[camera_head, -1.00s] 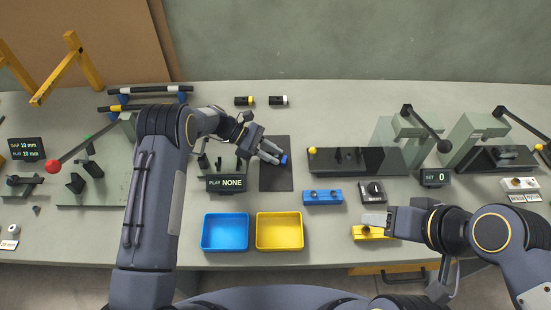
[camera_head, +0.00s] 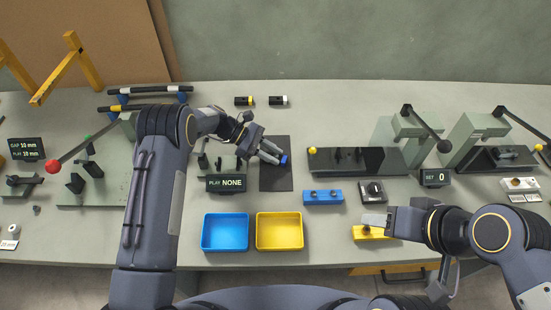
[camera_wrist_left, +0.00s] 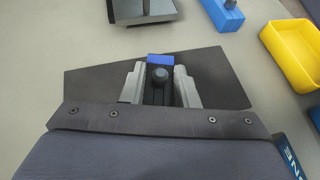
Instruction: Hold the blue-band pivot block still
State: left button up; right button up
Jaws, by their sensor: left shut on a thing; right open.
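The blue-band pivot block (camera_head: 283,160) is on the dark mat (camera_head: 276,180) in the middle of the bench. Only its blue end shows beyond my fingers in the head view. In the left wrist view the blue band (camera_wrist_left: 160,59) and a dark body with a round knob (camera_wrist_left: 160,75) sit between the two grey fingers. My left gripper (camera_head: 270,153) is shut on the block, low over the mat; I cannot tell whether the block touches it. My right gripper (camera_head: 375,220) is open, at the yellow block (camera_head: 367,233) near the bench front.
Blue tray (camera_head: 225,248) and yellow tray (camera_head: 279,247) stand at the front. A sign (camera_head: 226,183) reading PLAY NONE stands left of the mat. A blue block (camera_head: 322,197) and a dial box (camera_head: 373,191) lie right. Lever presses (camera_head: 411,140) stand at the back right.

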jog(key=shift+f+b, duration=0.4)
dwell(1.5)
jog(key=shift+c, duration=0.2)
